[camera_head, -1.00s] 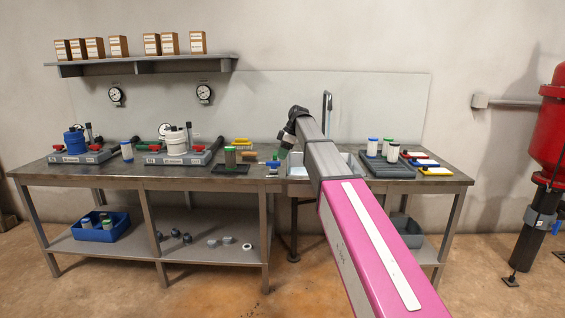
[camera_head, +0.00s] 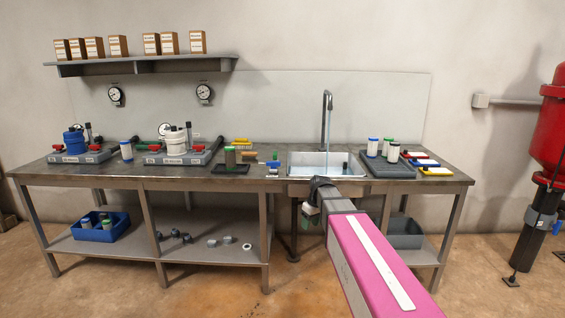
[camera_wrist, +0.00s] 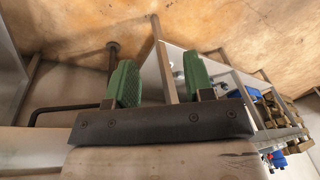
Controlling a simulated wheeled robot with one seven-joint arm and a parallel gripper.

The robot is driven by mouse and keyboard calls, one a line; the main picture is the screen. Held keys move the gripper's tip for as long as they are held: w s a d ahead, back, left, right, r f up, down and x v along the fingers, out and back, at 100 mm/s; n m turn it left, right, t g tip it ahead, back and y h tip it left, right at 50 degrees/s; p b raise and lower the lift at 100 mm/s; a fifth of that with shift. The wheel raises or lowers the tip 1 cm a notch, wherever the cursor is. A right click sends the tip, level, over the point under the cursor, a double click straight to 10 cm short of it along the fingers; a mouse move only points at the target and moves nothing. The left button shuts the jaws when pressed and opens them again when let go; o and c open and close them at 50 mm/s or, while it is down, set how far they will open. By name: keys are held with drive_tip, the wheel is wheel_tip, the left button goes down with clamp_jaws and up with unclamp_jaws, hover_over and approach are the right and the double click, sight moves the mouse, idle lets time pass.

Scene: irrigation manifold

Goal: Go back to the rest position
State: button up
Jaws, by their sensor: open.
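My gripper (camera_wrist: 160,85) shows in the wrist view as two green pads set well apart, open, with nothing between them. In the head view my arm reaches forward from the lower right. Its dark wrist and part of the gripper (camera_head: 310,212) are in front of the bench edge, below the sink (camera_head: 318,165). The fingertips are small and partly hidden there. The wrist view is tilted and shows the floor and bench legs.
The workbench (camera_head: 225,183) carries two manifold stations (camera_head: 82,155) (camera_head: 183,155) and a grey tray (camera_head: 388,169) with white bottles. A blue bin (camera_head: 101,232) is on the lower shelf. A red tank (camera_head: 552,130) stands at right. The floor in front is clear.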

drive_tip(key=s+d+f+m+h, duration=0.1)
drive_tip(key=s+d+f+m, duration=0.2)
drive_tip(key=s+f, duration=0.3)
drive_tip(key=s+d+f+m+h, duration=0.1)
drive_tip(key=s+d+f+m, duration=0.3)
drive_tip(key=s, duration=0.8)
drive_tip(key=shift+d+f+m, duration=0.3)
drive_tip(key=shift+f, duration=0.65)
